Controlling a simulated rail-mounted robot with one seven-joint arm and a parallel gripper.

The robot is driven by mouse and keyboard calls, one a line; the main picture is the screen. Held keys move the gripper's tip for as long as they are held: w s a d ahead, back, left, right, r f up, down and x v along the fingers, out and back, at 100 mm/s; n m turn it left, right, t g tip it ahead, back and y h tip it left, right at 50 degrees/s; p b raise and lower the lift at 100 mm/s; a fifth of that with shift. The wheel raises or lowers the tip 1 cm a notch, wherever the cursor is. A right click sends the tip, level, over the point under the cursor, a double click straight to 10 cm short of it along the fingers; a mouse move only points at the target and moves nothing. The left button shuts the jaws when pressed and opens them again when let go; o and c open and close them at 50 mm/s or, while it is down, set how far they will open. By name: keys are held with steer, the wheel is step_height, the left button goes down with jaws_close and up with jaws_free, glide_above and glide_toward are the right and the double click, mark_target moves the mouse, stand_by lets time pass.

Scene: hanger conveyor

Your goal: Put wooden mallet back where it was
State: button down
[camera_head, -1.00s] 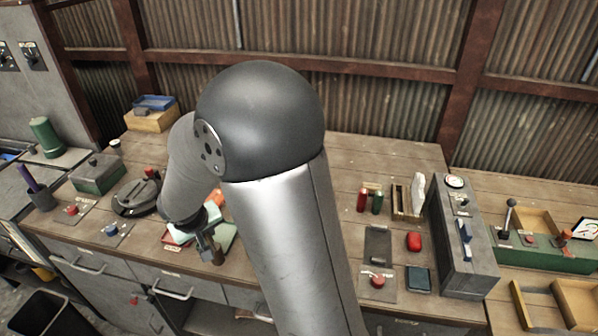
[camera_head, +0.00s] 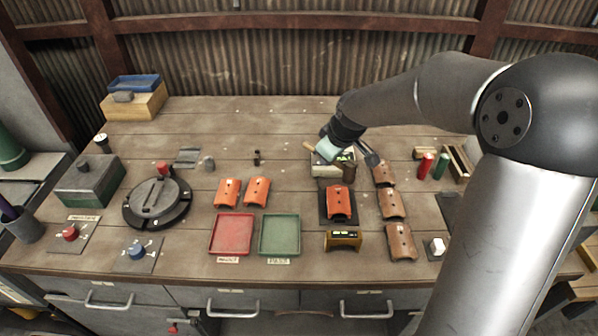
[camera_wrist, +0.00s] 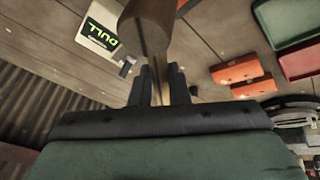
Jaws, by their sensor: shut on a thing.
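My gripper (camera_head: 342,158) is shut on the wooden mallet and holds it over the back middle of the bench. In the wrist view the mallet's brown round head (camera_wrist: 148,28) is beyond the fingers, with its pale handle running between the dark fingertips (camera_wrist: 160,78). In the head view the mallet (camera_head: 348,173) is small and partly hidden by my gripper. Its head seems close to a white box (camera_head: 326,171); I cannot tell if they touch. The wrist view shows a white box (camera_wrist: 92,38) with a display reading "DULL".
Orange curved pieces (camera_head: 228,192) lie behind a red tray (camera_head: 231,252) and a green tray (camera_head: 279,252). Brown curved pieces (camera_head: 391,204) stand in a column to the right. A black round turntable (camera_head: 157,203) is at the left.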

steer(key=w+a+r+n+g+y+b, duration=0.35)
steer(key=a+n, duration=0.25)
steer(key=n, duration=0.3)
steer(key=shift+t+h, duration=0.35)
steer(key=shift+t, duration=0.2)
steer(key=w+a+f+p, duration=0.1)
steer(key=w+a+f, duration=0.1)
steer(key=w+f, duration=0.1)
steer(key=w+a+f+p, duration=0.1)
steer(key=w+a+f, duration=0.2)
steer(key=w+a+f+p, duration=0.1)
steer(key=w+a+f, duration=0.1)
steer(key=w+a, duration=0.1)
steer(key=shift+w+f, duration=0.2)
steer(key=shift+f, duration=0.2)
steer(key=shift+w+a+f+p, duration=0.15)
steer(key=shift+w+f+p, duration=0.05)
steer(key=shift+f, duration=0.2)
steer(key=shift+w+a+f+p, duration=0.1)
steer(key=shift+w+f+p, duration=0.1)
steer(key=shift+f, duration=1.7)
steer(key=c, duration=1.4)
jaws_free()
